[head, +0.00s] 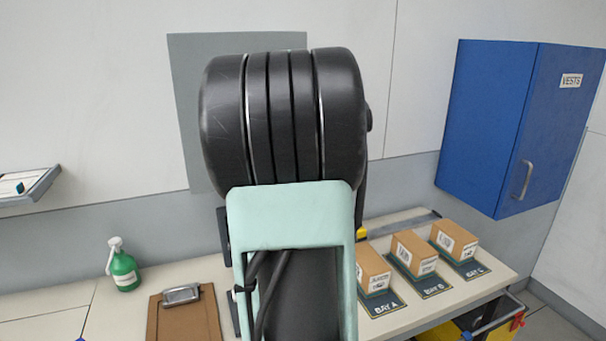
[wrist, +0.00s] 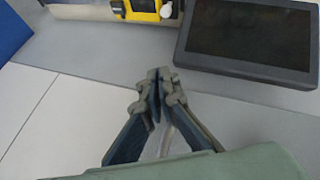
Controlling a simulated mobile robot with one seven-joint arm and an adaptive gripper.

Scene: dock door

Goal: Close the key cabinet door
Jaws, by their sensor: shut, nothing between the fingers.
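No cabinet marked for keys can be made out. A flat grey panel (head: 190,70) on the back wall is largely hidden behind my arm in the head view; I cannot tell whether it is the key cabinet or its door. A blue wall cabinet (head: 490,125) labelled VESTS hangs at the right, its handled door appearing shut. My gripper (wrist: 158,85) shows in the wrist view with its fingertips together and nothing between them. It is in front of the wall, and my arm hides it in the head view.
A bench below the wall holds a green spray bottle (head: 123,267), a brown clipboard (head: 185,315) and boxes on bay mats, one box (head: 412,253) in the middle. The wrist view shows a dark screen (wrist: 250,38) and a yellow device (wrist: 146,10). A small shelf (head: 25,187) juts out left.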

